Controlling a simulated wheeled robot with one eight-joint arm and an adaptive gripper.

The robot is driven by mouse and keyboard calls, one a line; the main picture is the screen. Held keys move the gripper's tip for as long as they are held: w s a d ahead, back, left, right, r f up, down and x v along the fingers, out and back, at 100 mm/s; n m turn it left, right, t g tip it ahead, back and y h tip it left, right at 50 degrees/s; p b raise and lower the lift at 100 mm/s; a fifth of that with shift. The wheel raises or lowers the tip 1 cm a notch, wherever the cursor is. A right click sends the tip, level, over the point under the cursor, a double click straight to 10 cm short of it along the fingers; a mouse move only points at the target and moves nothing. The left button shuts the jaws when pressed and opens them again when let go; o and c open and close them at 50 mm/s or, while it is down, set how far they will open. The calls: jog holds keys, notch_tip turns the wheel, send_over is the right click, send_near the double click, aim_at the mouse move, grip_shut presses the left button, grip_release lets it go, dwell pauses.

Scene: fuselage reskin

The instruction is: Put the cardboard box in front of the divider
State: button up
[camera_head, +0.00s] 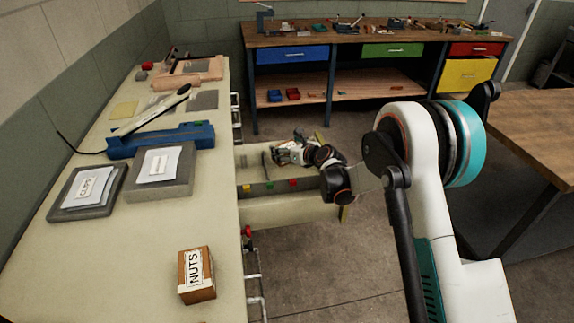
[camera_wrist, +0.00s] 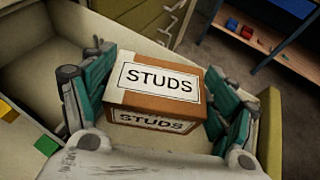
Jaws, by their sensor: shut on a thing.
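My gripper (camera_wrist: 155,100) is shut on a brown cardboard box (camera_wrist: 190,108) labelled STUDS, with teal fingers on its left and right sides. In the head view my gripper (camera_head: 283,155) is over the open drawer (camera_head: 290,210), on the far side of the divider (camera_head: 268,189). The divider is a dark strip with yellow, green and red tabs. In the wrist view its yellow tab (camera_wrist: 8,111) and green tab (camera_wrist: 47,144) lie at lower left, apart from the box. I cannot tell whether the box touches the drawer floor.
A brown box labelled NUTS (camera_head: 196,274) stands on the pale bench (camera_head: 120,260) beside the drawer. Grey trays with labelled bags, one reading CLIPS (camera_head: 87,189), and a blue tool (camera_head: 160,140) lie further back. A wooden table (camera_head: 540,110) is at right. Floor between is clear.

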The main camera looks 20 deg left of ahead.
jog(key=shift+f+b, duration=0.9)
jog(key=shift+f, duration=1.85)
jog(key=shift+f, duration=0.45)
jog(key=shift+f, duration=0.15)
jog(key=o, duration=1.4)
jog(key=shift+r, duration=0.3)
jog(key=shift+r+p+v, duration=0.2)
jog(key=shift+p+v, duration=1.6)
jog(key=shift+v, duration=4.4)
jog(key=shift+w+r, duration=0.1)
